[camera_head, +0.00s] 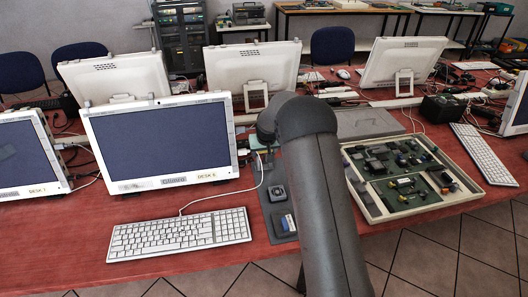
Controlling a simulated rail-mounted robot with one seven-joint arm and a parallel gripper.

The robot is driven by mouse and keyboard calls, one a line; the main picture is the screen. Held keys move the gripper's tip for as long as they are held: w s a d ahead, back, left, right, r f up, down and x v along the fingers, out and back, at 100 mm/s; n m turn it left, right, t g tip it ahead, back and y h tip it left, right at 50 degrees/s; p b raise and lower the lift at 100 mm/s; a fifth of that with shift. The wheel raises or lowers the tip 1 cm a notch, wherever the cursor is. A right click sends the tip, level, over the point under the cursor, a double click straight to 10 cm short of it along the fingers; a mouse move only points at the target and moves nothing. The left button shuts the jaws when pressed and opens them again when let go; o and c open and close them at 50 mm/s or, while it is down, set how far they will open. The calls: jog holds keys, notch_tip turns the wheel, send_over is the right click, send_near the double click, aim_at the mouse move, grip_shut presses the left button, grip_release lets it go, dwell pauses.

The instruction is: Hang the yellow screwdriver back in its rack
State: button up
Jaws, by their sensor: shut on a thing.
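I see no yellow screwdriver and no screwdriver rack in the head view. My own thick grey arm rises from the bottom edge and bends at the middle of the picture. It covers part of the red table (75,245) behind it. My gripper does not show; it is either hidden behind the arm or out of the picture, so I cannot see what it holds.
A monitor (160,145) and white keyboard (180,233) stand left of my arm. A grey panel (284,222) lies beside the arm. An open case with a green circuit board (412,180) lies right. Several monitors and loose cables (75,150) crowd the back.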

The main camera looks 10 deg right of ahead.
jog(key=shift+f+b, duration=0.35)
jog(key=shift+f, duration=0.1)
dwell(0.3)
jog(key=o, duration=1.1)
jog(key=b+v, duration=0.1)
jog(key=v, duration=1.6)
jog(key=shift+s+r, duration=0.2)
notch_tip(320, 180, up, 6)
jog(key=p, duration=0.3)
jog(key=shift+p, duration=0.4)
